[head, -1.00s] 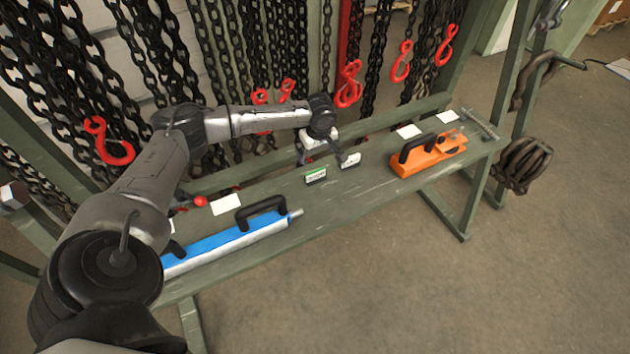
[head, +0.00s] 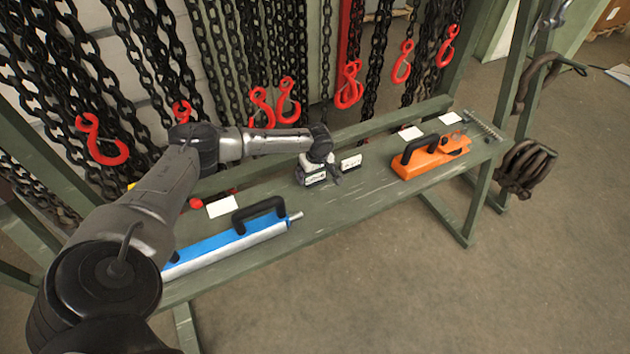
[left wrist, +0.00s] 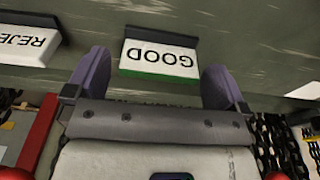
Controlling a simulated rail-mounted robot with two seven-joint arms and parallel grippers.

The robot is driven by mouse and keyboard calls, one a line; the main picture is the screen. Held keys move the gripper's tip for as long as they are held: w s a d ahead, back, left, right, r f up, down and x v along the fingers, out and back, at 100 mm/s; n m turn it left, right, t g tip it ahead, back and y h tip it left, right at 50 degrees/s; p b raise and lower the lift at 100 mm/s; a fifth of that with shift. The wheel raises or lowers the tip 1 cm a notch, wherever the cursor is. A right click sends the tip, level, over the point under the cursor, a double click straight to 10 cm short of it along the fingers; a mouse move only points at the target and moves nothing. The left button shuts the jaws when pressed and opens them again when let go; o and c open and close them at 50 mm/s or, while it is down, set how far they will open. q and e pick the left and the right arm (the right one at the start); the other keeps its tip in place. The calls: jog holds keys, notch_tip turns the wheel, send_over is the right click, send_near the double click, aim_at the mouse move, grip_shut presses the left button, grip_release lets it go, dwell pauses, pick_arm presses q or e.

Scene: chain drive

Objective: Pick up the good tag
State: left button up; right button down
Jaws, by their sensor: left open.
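The good tag is a small white block reading GOOD with a green edge (left wrist: 160,58); in the left wrist view it lies between my fingertips. In the head view the good tag (head: 315,178) sits on the green bench, partly covered by my left gripper (head: 320,172). My left gripper is open, with one purple-grey finger on each side of the tag in the left wrist view (left wrist: 157,82); I cannot tell whether they touch it. The reject tag (head: 351,163) stands just right of it in the head view, and its lettering shows in the left wrist view (left wrist: 25,42). My right gripper is not seen.
The green bench (head: 370,195) carries a blue tool with a black handle (head: 235,238) at left and an orange tool (head: 432,158) at right. White cards (head: 222,206) lie along it. Black chains with red hooks (head: 350,85) hang behind. The bench front by the tags is clear.

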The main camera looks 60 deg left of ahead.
pick_arm(q)
jog(key=shift+f, duration=0.5)
jog(key=shift+a, duration=0.1)
jog(key=shift+c, duration=0.2)
jog(key=c, duration=0.8)
jog(key=shift+r, duration=0.1)
